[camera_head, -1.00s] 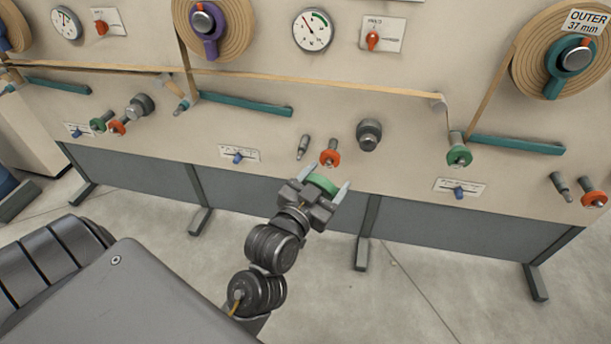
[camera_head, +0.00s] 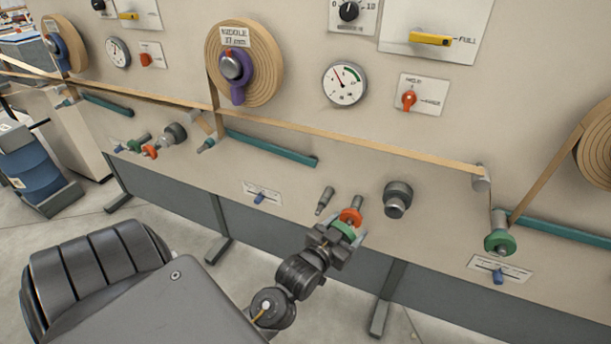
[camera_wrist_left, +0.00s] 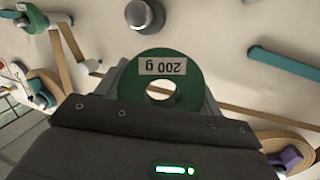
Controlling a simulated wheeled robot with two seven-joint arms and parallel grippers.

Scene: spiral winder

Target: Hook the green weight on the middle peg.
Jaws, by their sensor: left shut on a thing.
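My left gripper (camera_head: 342,240) is shut on a green ring weight (camera_head: 345,229). In the left wrist view the green weight (camera_wrist_left: 160,92) fills the jaws, its "200 g" label upside down and its centre hole open. In the head view it overlaps an orange weight on a peg (camera_head: 351,215) behind it; whether they touch I cannot tell. The middle spool (camera_head: 262,65), labelled MIDDLE, has a purple clamp. A short peg (camera_head: 207,145) sits below it by the tape and carries no weight. My right gripper is not in view.
A bare grey peg (camera_head: 325,200) and a dark grey knob (camera_head: 397,200) flank the orange weight. A teal bar (camera_head: 270,148) sticks out below the middle spool. Another green weight (camera_head: 500,242) hangs on a peg at right. A blue drum (camera_head: 38,175) stands at far left.

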